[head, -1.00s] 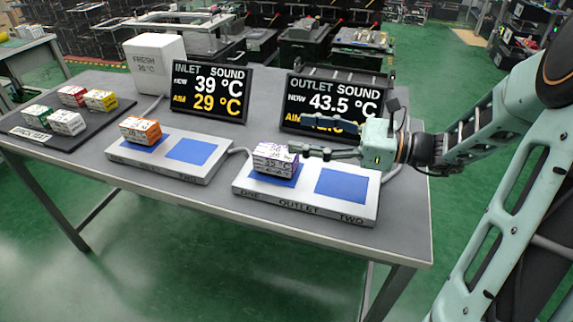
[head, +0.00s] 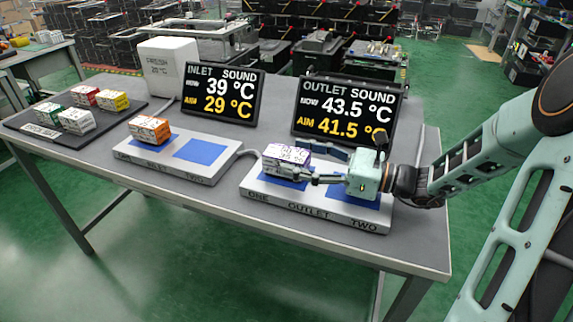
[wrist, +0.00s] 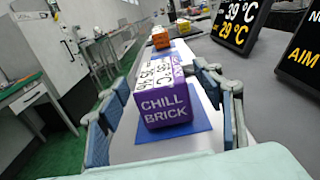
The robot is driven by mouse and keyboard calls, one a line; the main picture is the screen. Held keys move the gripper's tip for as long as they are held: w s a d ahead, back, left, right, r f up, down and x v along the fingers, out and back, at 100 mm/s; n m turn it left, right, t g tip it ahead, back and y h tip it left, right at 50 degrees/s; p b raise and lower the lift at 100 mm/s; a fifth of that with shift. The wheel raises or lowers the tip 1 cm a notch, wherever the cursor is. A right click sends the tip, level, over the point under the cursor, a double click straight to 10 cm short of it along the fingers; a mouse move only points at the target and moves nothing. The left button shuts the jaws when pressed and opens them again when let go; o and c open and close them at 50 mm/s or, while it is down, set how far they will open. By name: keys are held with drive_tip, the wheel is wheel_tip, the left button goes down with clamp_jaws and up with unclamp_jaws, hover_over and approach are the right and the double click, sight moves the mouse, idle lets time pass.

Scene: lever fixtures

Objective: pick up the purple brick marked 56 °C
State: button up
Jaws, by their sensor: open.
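The purple brick (head: 284,157) lies on the blue square ONE of the OUTLET plate (head: 300,208). In the wrist view the purple brick (wrist: 166,106) shows its end face, lettered CHILL BRICK; its white top carries a °C marking whose number I cannot read surely. My gripper (head: 305,163) is low over the plate, fingers pointing left along the brick. In the wrist view my gripper (wrist: 165,125) is open, with one finger on each side of the brick. A gap shows at the left finger; the right finger is closer, and I cannot tell whether it touches.
An orange brick (head: 149,130) sits on the INLET plate (head: 175,168). Several other bricks lie on a dark tray (head: 35,131) at the left. The INLET screen (head: 222,94) and OUTLET screen (head: 345,109) stand behind the plates, beside a white box (head: 168,68).

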sight(286, 152)
drive_tip(key=shift+x, duration=1.55)
drive_tip(key=shift+c, duration=0.3)
drive_tip(key=c, duration=1.6)
drive_tip(key=shift+r, duration=0.1)
